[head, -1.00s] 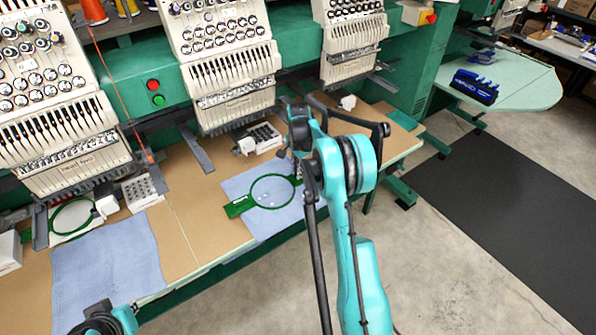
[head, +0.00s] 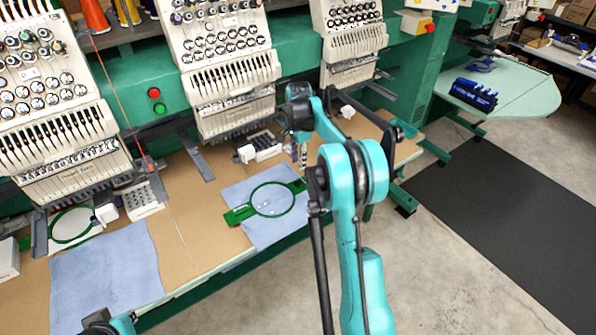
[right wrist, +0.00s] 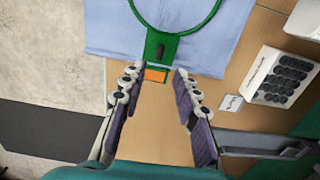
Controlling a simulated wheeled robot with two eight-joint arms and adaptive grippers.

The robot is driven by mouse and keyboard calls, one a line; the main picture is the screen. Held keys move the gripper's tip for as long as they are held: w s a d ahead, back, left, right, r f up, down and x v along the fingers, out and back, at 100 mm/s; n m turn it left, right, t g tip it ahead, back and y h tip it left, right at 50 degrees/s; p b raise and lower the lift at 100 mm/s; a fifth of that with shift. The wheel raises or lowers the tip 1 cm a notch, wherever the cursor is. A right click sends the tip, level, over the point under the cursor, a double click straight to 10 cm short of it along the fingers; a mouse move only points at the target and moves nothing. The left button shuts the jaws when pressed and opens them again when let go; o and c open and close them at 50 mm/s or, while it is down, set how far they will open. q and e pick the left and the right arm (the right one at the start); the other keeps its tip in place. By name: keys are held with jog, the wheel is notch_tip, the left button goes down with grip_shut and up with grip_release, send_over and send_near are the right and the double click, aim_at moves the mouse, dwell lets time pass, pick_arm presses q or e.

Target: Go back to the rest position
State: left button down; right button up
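My right gripper (head: 299,158) is open and empty near the right end of a green embroidery hoop (head: 252,211). The hoop lies on a light blue cloth (head: 264,233) on the tan table. In the right wrist view, my right gripper's two fingers (right wrist: 156,82) are spread apart. The hoop's green bracket (right wrist: 160,47) shows just beyond them, with nothing held between. My left arm (head: 120,325) just enters at the bottom left of the head view. Its gripper fingers do not show.
Embroidery machine heads (head: 225,60) stand over the back of the tan table (head: 195,215). A second blue cloth (head: 105,268) and hoop lie at left. A white block with dark knobs (right wrist: 285,75) lies near my right gripper. Open floor (head: 450,270) is at right.

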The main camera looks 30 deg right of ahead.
jog(key=shift+r, duration=1.25)
jog(key=s+a+r+n+t, duration=0.4)
jog(key=s+a+r+n, duration=0.55)
jog(key=s+a, duration=0.45)
jog(key=s+a+f+n+t, duration=0.1)
jog(key=s+a+f+n, duration=0.2)
jog(key=s, duration=0.4)
jog(key=s+a+f+n+t, duration=0.2)
jog(key=s+a+f+n, duration=0.1)
jog(key=s, duration=0.5)
jog(key=shift+s+a+n, duration=0.2)
jog(key=shift+a+n, duration=0.45)
jog(key=shift+n, duration=0.2)
